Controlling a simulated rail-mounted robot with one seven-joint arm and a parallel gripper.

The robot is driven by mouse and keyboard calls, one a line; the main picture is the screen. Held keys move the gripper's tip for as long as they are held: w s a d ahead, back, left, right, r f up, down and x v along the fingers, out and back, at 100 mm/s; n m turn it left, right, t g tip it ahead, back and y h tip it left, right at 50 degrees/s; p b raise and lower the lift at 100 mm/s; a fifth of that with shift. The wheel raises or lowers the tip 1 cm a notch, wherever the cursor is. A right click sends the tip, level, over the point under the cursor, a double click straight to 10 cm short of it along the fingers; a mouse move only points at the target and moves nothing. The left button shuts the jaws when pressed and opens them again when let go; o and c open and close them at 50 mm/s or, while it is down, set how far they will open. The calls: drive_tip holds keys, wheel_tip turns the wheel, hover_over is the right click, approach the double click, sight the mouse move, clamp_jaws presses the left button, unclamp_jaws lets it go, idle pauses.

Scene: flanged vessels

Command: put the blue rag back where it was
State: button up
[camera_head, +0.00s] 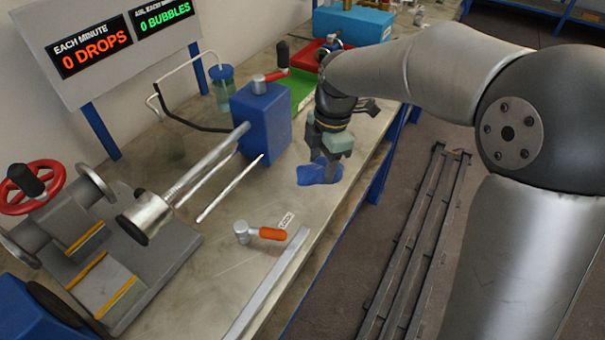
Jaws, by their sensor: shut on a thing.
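The blue rag (318,174) is a small crumpled cloth at the right edge of the workbench, to the right of the blue block with the metal rod. My gripper (323,160) points down at it from above. Its jaws are shut on the rag, which bunches around and below the fingertips. I cannot tell whether the rag touches the bench top or hangs just above it. Part of the rag is hidden behind the fingers.
A blue block (262,125) with a red-handled valve stands left of my gripper. A green tray (300,88), a red tray (306,57) and a blue box (354,24) lie behind. An orange-handled valve (262,233) is nearer. The bench top (240,205) between is mostly clear.

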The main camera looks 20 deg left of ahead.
drive_tip(key=p, duration=0.1)
hover_over(301, 186)
drive_tip(key=f, duration=0.6)
drive_tip(key=shift+w+d+f, duration=0.15)
drive_tip(key=shift+d+f, duration=0.05)
drive_tip(key=shift+f, duration=1.6)
drive_tip(key=shift+f, duration=0.1)
drive_tip(key=shift+f, duration=0.2)
drive_tip(key=o, duration=0.9)
drive_tip(key=shift+r, duration=0.1)
drive_tip(key=shift+o, duration=0.2)
